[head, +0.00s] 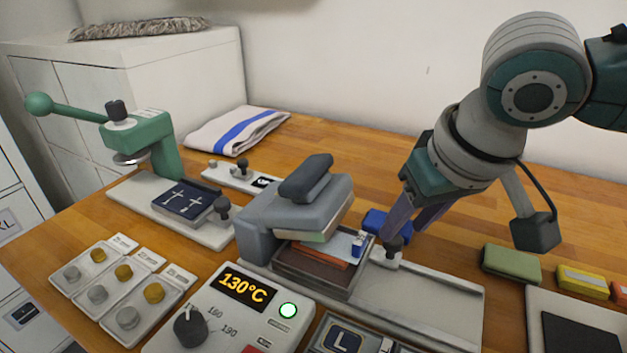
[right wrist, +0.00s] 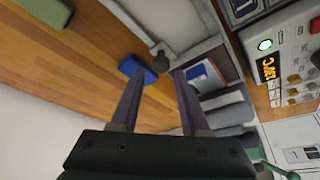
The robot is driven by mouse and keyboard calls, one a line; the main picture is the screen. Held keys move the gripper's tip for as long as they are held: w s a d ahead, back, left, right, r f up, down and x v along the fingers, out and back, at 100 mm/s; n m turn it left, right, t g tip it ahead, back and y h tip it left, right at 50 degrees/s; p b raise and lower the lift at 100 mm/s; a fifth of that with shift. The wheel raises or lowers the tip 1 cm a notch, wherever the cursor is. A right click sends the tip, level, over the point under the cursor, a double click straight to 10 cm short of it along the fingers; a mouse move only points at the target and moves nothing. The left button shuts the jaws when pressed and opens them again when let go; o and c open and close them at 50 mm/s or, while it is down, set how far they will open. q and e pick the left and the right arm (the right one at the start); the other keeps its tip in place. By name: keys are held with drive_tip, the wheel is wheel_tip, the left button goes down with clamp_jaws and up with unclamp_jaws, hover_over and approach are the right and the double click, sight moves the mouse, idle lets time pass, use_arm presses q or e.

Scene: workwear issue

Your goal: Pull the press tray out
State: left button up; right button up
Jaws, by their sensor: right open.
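The press tray (head: 305,272) is dark brown and sits partly under the grey press head (head: 310,195). An orange-brown piece and a white-and-blue item lie in it. A dark knob (head: 394,243) on a pale bracket stands at the tray's right end; the knob also shows in the right wrist view (right wrist: 160,57). My right gripper (head: 408,230) is open and empty, pointing down just above and behind the knob. In the right wrist view its fingertips (right wrist: 159,77) are spread, with the knob beyond the gap between them. My left gripper is not in view.
A pale rail plate (head: 440,297) extends clear to the tray's right. A blue block (head: 376,222) lies close behind the knob. The control box (head: 255,290) reading 130°C is in front. A green hand press (head: 160,150) stands left; green (head: 511,264) and yellow (head: 580,281) blocks lie right.

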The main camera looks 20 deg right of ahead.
sight(397, 242)
drive_tip(key=shift+x, duration=1.85)
drive_tip(key=shift+c, duration=0.3)
clamp_jaws()
